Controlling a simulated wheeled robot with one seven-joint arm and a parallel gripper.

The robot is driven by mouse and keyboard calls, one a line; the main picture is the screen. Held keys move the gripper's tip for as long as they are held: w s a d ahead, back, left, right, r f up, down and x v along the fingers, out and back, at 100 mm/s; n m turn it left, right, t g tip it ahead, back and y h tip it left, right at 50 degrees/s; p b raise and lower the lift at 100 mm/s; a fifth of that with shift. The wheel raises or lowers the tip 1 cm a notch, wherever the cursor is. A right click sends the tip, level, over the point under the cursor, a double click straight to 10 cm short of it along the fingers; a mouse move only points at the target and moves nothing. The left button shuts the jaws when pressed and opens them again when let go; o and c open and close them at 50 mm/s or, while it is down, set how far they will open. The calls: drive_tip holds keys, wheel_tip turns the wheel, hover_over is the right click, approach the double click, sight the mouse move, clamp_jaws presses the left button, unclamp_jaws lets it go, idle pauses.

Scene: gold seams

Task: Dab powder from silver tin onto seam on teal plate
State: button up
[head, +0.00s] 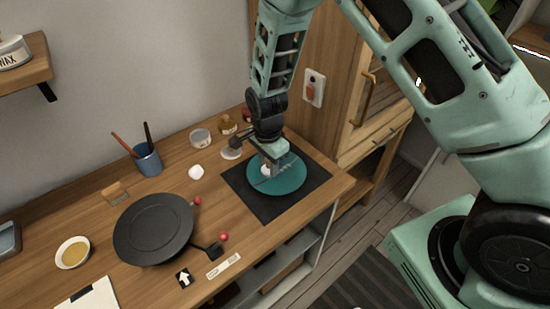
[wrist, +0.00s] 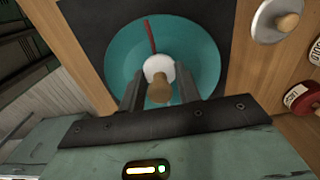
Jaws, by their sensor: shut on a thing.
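The teal plate (head: 290,183) lies on a black mat under my gripper (head: 270,166). In the wrist view, the plate (wrist: 205,50) carries a dark red seam (wrist: 151,36) running from its rim toward the middle. My gripper (wrist: 160,88) is shut on a dabber with a white round head (wrist: 160,66) and a wooden handle (wrist: 159,90). The white head is over the plate at the seam's inner end; I cannot tell whether it touches. A small silvery round container (head: 200,138), possibly the silver tin, stands behind and left of the mat.
A silver disc with a wooden knob (head: 231,153) lies beside the mat. Small jars (head: 228,124) stand behind it. A white lump (head: 196,172), a dark round turntable (head: 153,229), a blue brush cup (head: 148,160) and a bowl of gold (head: 72,252) are to the left.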

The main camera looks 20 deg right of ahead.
drive_tip(key=shift+s+a+f, duration=0.1)
drive_tip(key=shift+a, duration=0.35)
drive_tip(key=shift+f+b, duration=0.55)
drive_tip(key=shift+f, duration=0.35)
drive_tip(key=shift+s+r, duration=0.1)
